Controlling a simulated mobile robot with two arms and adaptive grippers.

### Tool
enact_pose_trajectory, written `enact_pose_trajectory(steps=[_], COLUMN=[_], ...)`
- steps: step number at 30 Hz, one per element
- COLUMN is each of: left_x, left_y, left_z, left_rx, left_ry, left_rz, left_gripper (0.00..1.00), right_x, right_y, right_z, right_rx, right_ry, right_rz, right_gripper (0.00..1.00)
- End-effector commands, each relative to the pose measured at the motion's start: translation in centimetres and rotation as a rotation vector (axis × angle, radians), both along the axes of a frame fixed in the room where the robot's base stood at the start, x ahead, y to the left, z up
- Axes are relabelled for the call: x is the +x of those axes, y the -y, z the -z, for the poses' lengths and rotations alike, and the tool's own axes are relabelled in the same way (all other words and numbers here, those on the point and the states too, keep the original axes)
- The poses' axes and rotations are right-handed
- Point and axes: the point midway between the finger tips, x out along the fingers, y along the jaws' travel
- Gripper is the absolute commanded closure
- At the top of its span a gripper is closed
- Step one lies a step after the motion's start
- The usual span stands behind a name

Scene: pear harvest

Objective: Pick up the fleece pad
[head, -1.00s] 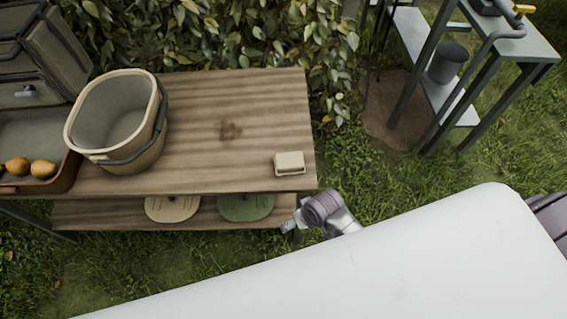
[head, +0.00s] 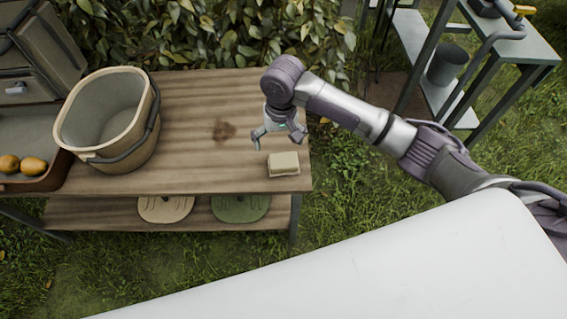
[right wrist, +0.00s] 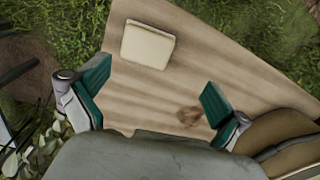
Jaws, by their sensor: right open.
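The fleece pad appears to be the cream, block-like pad (head: 284,163) lying flat near the right front corner of the wooden table in the head view. It also shows in the right wrist view (right wrist: 147,45), at the upper middle. My right gripper (head: 278,139) is open and empty above the table, just behind the pad in the head view and apart from it. In the right wrist view its two green-padded fingers (right wrist: 154,88) are spread, with bare wood between them. My left gripper is not in view.
A tan bucket (head: 68,130) with a dark handle stands on the wooden table (head: 190,100). A tray (head: 58,176) with yellow fruit is at the left. A beige piece (head: 165,208) and a green piece (head: 240,208) lie on the lower shelf. The table's middle is clear.

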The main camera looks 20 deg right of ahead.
Motion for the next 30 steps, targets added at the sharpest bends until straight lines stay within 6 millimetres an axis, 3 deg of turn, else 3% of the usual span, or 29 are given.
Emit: enact_pose_trajectory(steps=[3,6,15,25,30], left_x=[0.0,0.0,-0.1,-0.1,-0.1], left_y=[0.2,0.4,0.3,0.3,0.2], left_z=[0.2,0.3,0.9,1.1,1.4], left_rx=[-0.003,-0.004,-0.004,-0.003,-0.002], left_ry=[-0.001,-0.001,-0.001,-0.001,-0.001], left_rz=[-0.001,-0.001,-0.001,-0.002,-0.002], left_gripper=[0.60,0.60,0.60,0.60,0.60], right_x=[0.9,1.0,1.0,1.0,0.7], right_y=[1.3,1.6,1.6,1.6,1.6], right_z=[-1.5,-1.2,4.4,7.4,10.0], right_rx=[-0.042,-0.052,-0.052,-0.052,-0.052], right_ry=[-0.016,-0.026,-0.026,-0.023,-0.024], right_rz=[0.050,0.068,0.069,0.068,0.067], right_gripper=[0.00,0.00,0.00,0.00,0.00])
